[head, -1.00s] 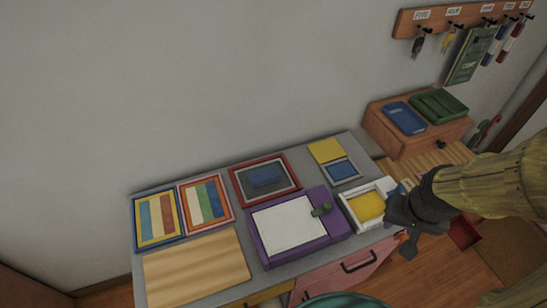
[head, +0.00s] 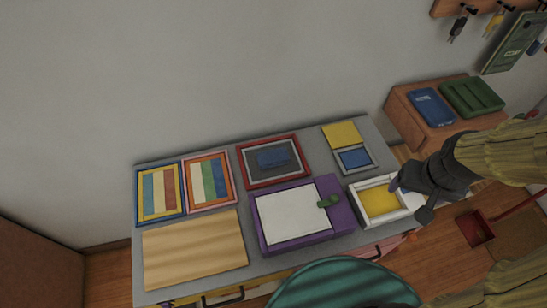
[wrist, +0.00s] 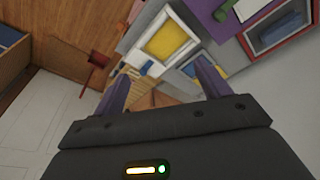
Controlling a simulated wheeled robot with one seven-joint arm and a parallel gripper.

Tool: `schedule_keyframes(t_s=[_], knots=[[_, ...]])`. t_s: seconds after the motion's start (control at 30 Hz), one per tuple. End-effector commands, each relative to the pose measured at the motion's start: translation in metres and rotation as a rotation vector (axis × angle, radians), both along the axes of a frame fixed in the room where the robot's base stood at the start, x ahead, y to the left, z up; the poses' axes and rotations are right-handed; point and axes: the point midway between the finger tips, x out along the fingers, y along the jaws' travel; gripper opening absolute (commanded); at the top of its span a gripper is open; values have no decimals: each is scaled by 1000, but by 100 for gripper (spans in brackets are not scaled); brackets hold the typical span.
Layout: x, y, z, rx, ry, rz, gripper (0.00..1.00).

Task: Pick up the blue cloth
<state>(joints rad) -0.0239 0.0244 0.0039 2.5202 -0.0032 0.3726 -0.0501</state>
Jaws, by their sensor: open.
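A dark blue, folded cloth-like piece (head: 273,157) lies in the red-framed tray (head: 243,172) on the grey table. A small blue patch (wrist: 146,68) shows beside the white box (wrist: 150,28) in the wrist view; I cannot tell which blue item is the cloth. My gripper (head: 414,196) is at the right end of the table, beside the white box with a yellow inside (head: 380,202). In the wrist view its two purple fingers (wrist: 162,84) are spread apart with nothing held between them. The gripper hides part of the box's right side.
A purple box with a white top (head: 340,200) and a wooden board (head: 195,249) take up the table's front. A small blue-centred frame (head: 372,163) is behind the white box. A wooden cabinet (head: 408,119) stands at the right, the wall behind. A red dustpan (head: 476,230) is on the floor.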

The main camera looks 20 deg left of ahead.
Motion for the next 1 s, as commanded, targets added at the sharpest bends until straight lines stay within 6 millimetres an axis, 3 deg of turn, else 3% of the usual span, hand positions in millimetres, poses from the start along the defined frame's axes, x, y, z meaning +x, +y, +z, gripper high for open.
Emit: schedule_keyframes(t_s=[0.17, 0.27, 0.5, 0.7, 0.8, 0.9, 1.0], knots=[[46, 44, -8, -49, 30, 329, 85], [77, 85, -14, -88, 51, 596, 85], [124, 205, -36, -169, 93, 1252, 85], [129, 313, -62, -220, 113, 1780, 85], [122, 355, -72, -237, 119, 1991, 85], [116, 381, -79, -246, 121, 2124, 85], [113, 391, -80, -250, 122, 2181, 85]])
